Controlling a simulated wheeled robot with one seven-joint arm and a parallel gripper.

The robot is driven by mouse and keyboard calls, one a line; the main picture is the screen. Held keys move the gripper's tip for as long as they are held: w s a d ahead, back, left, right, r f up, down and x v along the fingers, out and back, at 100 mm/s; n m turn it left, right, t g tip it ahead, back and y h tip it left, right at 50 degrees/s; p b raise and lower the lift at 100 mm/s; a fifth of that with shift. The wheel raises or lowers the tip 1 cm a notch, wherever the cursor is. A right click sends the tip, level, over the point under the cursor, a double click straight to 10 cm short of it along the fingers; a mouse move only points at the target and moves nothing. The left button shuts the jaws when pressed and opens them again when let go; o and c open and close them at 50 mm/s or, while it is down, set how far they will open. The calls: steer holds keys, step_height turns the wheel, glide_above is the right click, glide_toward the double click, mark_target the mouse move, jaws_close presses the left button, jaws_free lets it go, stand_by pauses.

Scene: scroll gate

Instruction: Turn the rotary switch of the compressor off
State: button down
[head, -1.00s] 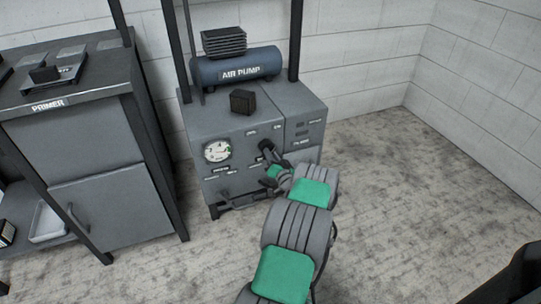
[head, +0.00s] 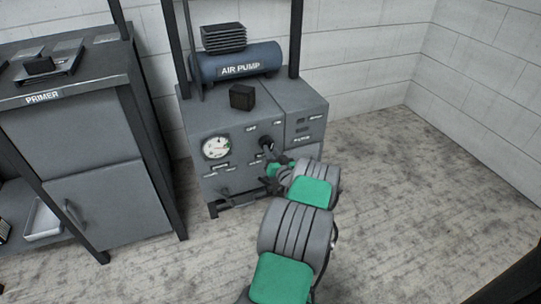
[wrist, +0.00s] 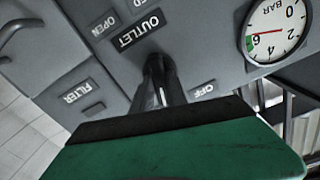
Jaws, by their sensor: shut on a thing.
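The compressor is a grey cabinet (head: 290,96) with a dark blue tank marked AIR PUMP (head: 238,61) on top. My gripper (head: 268,152) is at the right part of its front panel. In the wrist view my gripper (wrist: 160,82) is shut on a dark knob, the rotary switch (wrist: 153,61), which is mostly hidden by the fingers. The picture there is upside down; an OFF label (wrist: 203,90) is right of the fingers and an OUTLET label (wrist: 139,29) is above left. The switch's exact pointing direction cannot be told.
A round pressure gauge (head: 215,147) is left of the gripper; its red needle shows near 6 in the wrist view. A small black box (head: 242,97) stands on the cabinet. A grey PRIMER cabinet (head: 95,150) stands to the left. The floor (head: 400,190) at right is clear.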

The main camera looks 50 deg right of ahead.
steer(key=shift+n+b, duration=3.55)
steer(key=shift+n, duration=1.55)
steer(key=c, duration=1.3)
jaws_free()
